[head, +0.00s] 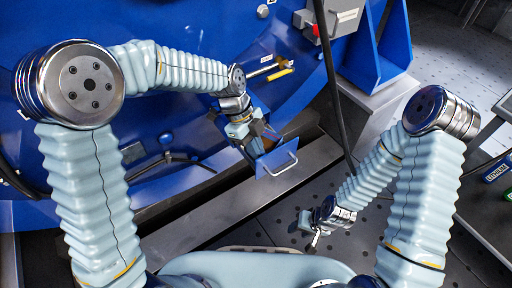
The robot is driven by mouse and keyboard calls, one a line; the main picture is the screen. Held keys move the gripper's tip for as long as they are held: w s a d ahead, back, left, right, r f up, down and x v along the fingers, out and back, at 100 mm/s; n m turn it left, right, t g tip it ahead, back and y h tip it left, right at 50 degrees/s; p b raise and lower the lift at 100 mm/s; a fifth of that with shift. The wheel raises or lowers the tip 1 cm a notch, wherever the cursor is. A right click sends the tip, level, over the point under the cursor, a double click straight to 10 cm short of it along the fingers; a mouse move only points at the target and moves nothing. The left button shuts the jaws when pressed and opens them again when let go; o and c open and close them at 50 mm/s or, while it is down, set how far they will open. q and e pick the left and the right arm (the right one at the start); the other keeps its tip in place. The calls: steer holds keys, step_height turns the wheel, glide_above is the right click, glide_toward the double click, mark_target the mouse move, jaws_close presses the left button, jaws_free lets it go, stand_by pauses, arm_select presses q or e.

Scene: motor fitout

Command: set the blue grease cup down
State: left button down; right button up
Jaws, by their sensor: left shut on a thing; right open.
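My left gripper (256,134) is in front of the large blue motor housing (205,22), pointing down and to the right. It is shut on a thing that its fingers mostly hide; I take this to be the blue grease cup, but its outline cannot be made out. A blue panel with a pale bar handle (278,163) is directly at the fingertips; whether they touch is unclear. My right gripper (309,231) is open and empty, low over the dark perforated floor.
A yellow-handled tool (281,75) is on the housing. A grey box with a red button (326,23) is at the upper middle. A black cable (331,85) hangs between my arms. Labelled batteries (497,171) are at the right edge. Dark floor (284,217) is clear near my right gripper.

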arm_select(q)
steer(key=shift+f, duration=0.1)
steer(key=c, duration=1.6)
jaws_free()
steer(key=shift+o, duration=0.2)
steer(key=p+v, duration=0.1)
steer(key=v, duration=0.6)
steer(key=shift+a+r, duration=0.1)
steer(key=shift+r, duration=0.25)
